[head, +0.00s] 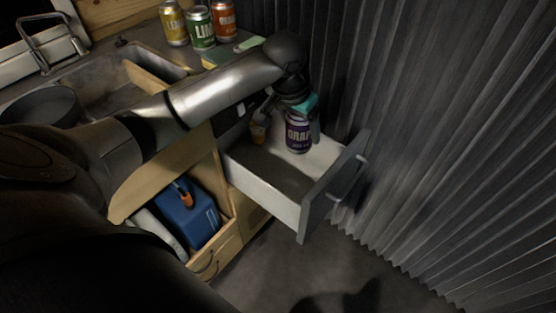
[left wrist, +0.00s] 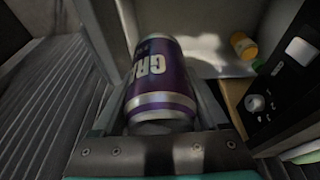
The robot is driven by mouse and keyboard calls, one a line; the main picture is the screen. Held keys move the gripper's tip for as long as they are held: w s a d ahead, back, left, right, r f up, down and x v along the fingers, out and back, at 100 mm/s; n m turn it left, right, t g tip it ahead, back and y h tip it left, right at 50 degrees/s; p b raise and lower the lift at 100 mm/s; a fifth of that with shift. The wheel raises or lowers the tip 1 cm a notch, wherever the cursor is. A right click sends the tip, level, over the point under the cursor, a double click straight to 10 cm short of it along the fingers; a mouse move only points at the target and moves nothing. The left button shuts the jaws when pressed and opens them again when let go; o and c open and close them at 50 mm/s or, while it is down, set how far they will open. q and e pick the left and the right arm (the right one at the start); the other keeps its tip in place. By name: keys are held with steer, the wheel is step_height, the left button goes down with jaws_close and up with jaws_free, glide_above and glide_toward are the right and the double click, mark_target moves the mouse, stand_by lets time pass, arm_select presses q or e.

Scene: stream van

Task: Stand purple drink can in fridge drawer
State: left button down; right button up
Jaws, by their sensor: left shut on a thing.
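The purple drink can (head: 298,134) is in my left gripper (head: 297,122), whose fingers are on both sides of it. It is upright in the head view, inside or just above the back right part of the open fridge drawer (head: 262,189). Whether its base touches the drawer floor I cannot tell. In the left wrist view the can (left wrist: 161,85) lies between the fingers of the left gripper (left wrist: 165,95). My right gripper is not in view.
A small orange-yellow item (head: 258,133) stands at the back of the drawer, also seen in the left wrist view (left wrist: 243,46). Yellow (head: 174,24), green (head: 200,28) and orange (head: 223,20) cans stand on the counter. A blue container (head: 188,214) sits in a lower compartment. A corrugated wall (head: 440,120) bounds the right.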

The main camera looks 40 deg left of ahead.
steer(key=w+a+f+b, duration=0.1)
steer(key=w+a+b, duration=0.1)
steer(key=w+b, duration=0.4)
arm_select(q)
steer(key=shift+a+f+b, duration=0.5)
steer(key=shift+a+f, duration=0.05)
steer(key=shift+f, duration=3.1)
steer(key=shift+a+f+b, duration=0.45)
steer(key=shift+a+f, duration=0.05)
steer(key=shift+f, duration=3.1)
steer(key=shift+a+f+b, duration=0.5)
steer(key=shift+a+f, duration=0.05)
steer(key=shift+f, duration=3.1)
steer(key=shift+f+b, duration=0.5)
steer(key=shift+f, duration=1)
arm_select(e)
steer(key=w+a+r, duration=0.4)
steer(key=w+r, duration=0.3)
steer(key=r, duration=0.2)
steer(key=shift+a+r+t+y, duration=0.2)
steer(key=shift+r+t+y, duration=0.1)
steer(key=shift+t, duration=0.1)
arm_select(q)
steer(key=shift+f, duration=0.1)
jaws_free()
steer(key=shift+s+f, duration=0.1)
